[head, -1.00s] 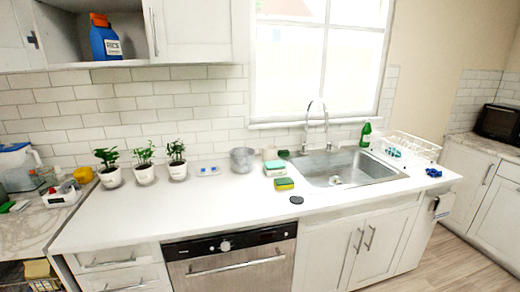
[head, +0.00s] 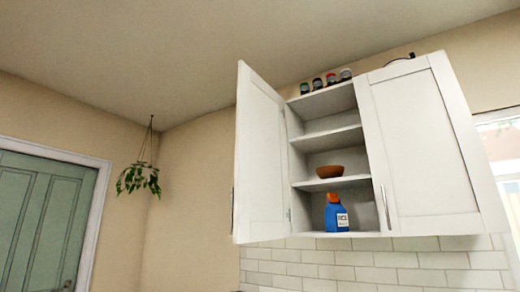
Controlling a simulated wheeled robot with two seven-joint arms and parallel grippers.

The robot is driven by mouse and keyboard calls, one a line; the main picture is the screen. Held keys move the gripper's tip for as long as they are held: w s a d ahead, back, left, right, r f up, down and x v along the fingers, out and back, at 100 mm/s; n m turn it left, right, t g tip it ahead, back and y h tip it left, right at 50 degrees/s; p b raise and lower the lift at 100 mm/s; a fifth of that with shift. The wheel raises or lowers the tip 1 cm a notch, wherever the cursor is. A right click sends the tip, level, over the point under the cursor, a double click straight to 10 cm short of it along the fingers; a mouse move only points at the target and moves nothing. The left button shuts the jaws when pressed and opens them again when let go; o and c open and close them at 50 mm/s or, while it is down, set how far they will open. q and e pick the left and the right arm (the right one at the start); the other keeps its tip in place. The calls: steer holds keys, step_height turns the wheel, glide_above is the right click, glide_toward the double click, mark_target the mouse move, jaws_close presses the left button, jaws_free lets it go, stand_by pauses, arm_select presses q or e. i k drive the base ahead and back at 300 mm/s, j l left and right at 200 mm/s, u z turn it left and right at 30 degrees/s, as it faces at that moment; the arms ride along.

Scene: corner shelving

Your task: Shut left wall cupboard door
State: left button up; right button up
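The left wall cupboard door (head: 261,160) stands wide open in the head view, swung out to the left of the cupboard. Its handle (head: 233,211) shows at the door's left edge, low down. Inside the open cupboard (head: 333,143) are shelves, with a brown bowl (head: 330,171) on a middle one and a blue bottle with an orange cap (head: 336,215) at the bottom. The right cupboard door (head: 420,148) is shut. Neither of my grippers is in view.
Several small jars (head: 325,81) stand on top of the cupboard. A hanging plant (head: 139,178) is near the wall corner to the left. A green door (head: 38,222) is at far left, and a window (head: 502,150) at far right.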

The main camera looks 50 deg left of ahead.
mark_target(260, 199)
steer(key=k+j, duration=0.1)
steer(key=j, duration=0.4)
steer(key=k+j, duration=0.1)
steer(key=j, duration=0.35)
steer(key=k+j, duration=0.1)
steer(key=j, duration=0.4)
steer(key=k+j, duration=0.15)
steer(key=j, duration=0.35)
steer(key=k+j, duration=0.1)
steer(key=j, duration=0.35)
steer(key=k+j, duration=0.1)
steer(key=j, duration=0.4)
steer(key=k+j, duration=0.1)
steer(key=j, duration=0.35)
